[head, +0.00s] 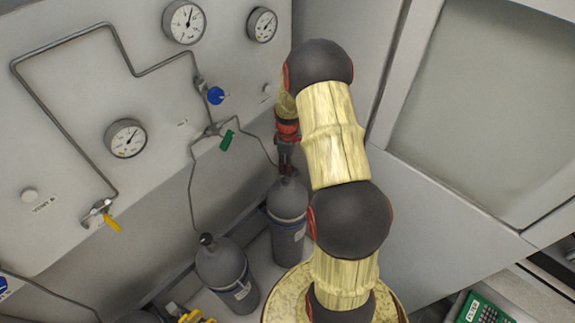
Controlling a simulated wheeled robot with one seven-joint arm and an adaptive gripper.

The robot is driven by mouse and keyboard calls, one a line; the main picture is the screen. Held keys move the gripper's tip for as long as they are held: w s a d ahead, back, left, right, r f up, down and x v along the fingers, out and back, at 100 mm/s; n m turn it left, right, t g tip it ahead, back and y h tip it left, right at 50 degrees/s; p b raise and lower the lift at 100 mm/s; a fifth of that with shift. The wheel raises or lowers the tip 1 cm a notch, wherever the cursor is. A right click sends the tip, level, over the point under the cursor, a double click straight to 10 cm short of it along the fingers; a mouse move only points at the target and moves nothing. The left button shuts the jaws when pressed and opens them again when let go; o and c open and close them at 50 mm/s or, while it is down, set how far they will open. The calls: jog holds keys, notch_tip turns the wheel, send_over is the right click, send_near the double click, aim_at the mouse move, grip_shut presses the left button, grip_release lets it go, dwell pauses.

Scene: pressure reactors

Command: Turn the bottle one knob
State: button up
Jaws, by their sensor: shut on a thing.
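Two grey gas bottles stand upright below the panel. The right bottle (288,228) is partly behind my arm. My gripper (287,168) points down at its top and is shut on the knob there, which the fingers hide almost fully. The left bottle (226,276) stands nearer and to the left, with its black knob (206,239) in plain view and free. I cannot read the bottle labels, so I cannot tell which is bottle one.
The grey wall panel (75,120) carries pipes, gauges (126,138), a blue valve handle (216,96), a green handle (227,141) and a yellow handle (113,225). Thin tubes run down to the bottles. A cabinet wall (440,180) stands close to the right of my arm.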

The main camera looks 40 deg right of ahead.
jog(key=shift+c, duration=1.2)
